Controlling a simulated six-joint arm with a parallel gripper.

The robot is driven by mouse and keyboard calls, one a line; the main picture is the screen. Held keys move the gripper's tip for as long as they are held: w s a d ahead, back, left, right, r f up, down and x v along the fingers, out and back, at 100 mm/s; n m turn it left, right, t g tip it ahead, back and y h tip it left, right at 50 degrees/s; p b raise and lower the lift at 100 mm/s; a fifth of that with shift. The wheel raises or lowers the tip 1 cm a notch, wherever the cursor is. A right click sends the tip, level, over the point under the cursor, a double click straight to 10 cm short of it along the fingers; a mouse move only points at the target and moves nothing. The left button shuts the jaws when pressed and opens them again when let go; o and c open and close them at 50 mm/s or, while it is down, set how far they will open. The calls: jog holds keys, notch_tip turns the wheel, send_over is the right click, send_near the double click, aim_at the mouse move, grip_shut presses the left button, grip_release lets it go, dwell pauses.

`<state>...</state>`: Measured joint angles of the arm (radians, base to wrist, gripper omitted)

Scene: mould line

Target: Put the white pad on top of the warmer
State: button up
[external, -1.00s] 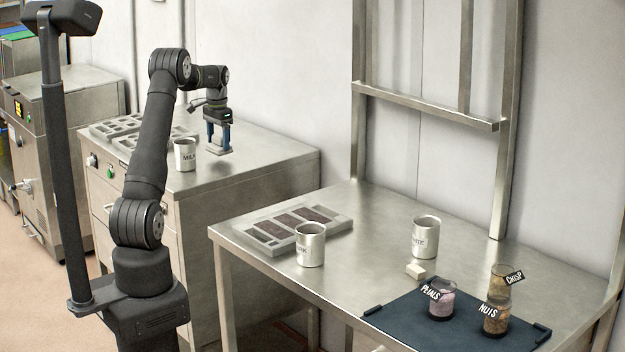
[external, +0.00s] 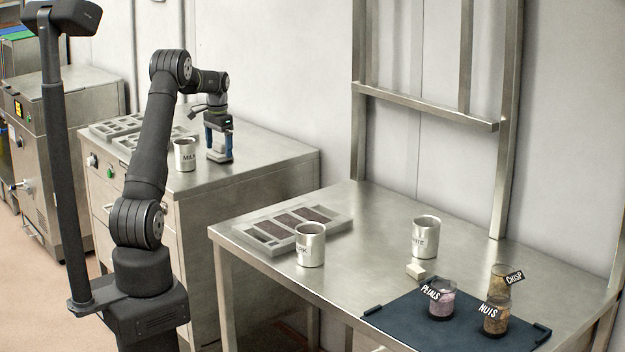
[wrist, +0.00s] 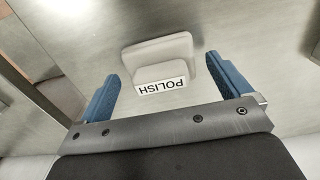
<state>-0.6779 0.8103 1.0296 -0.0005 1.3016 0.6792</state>
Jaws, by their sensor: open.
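The white pad (wrist: 157,50) shows in the wrist view as a pale rounded block with a POLISH label. It lies between and just beyond my two blue fingers, over a bare metal surface. My gripper (wrist: 161,68) is open around it, with a gap on each side. In the external view my gripper (external: 219,150) is low over the top of the steel cabinet (external: 260,160) with knobs, which appears to be the warmer. The pad is small there and partly hidden by the fingers, and it appears to rest on the cabinet top.
A MILK cup (external: 185,155) stands just left of my gripper, with grey moulds (external: 120,125) behind it. The front table holds a filled mould (external: 340,226), two cups, a small pale block (external: 415,271) and topping jars on a dark mat (external: 400,320). The cabinet's right side is clear.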

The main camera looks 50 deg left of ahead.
aim_at(219, 143)
notch_tip(219, 143, up, 12)
dwell(0.4)
notch_tip(219, 143, down, 12)
jog(key=shift+f, duration=0.1)
jog(key=shift+r, duration=1.8)
